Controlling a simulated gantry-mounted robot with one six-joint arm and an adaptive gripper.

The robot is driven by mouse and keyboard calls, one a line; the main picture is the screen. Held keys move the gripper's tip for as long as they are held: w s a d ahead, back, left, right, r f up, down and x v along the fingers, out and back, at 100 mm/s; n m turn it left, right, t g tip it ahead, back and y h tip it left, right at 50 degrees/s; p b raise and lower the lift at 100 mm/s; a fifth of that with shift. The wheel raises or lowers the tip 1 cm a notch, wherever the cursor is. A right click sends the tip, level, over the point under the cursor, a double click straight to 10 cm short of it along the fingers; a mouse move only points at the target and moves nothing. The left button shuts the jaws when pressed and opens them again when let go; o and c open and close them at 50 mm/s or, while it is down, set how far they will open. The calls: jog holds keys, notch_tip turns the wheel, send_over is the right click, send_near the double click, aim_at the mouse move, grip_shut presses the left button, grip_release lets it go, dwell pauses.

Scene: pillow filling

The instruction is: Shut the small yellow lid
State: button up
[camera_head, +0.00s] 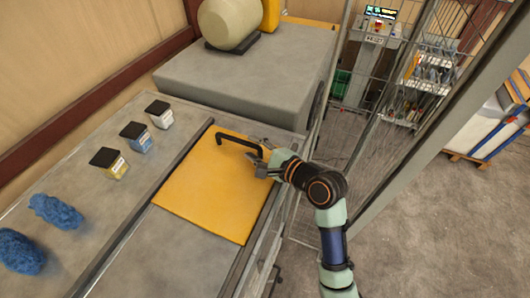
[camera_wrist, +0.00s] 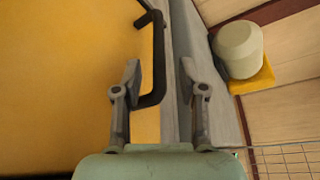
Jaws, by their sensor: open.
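A yellow lid (camera_head: 208,190) with a black bar handle (camera_head: 238,142) lies over the right part of the grey worktop. It looks flat, and I cannot tell if its edges sit flush. My gripper (camera_head: 260,158) is by the right end of the handle, above the lid's far right part. In the wrist view, the open fingers of my gripper (camera_wrist: 160,68) stand either side of the near part of the handle (camera_wrist: 158,60), with gaps showing. The yellow lid (camera_wrist: 65,75) fills the left of that view. Contact with the handle cannot be told.
Small boxes with black tops, one yellow (camera_head: 117,170), one blue (camera_head: 141,143) and one white (camera_head: 163,120), stand left of the lid. Blue fluffy bundles (camera_head: 56,211) lie nearer. A grey block (camera_head: 235,85) stands behind, and a wire fence (camera_head: 310,165) runs on the right.

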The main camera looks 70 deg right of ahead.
aim_at(204, 216)
jog(key=v, duration=0.5)
jog(key=shift+s, duration=0.2)
jog(key=shift+w, duration=0.1)
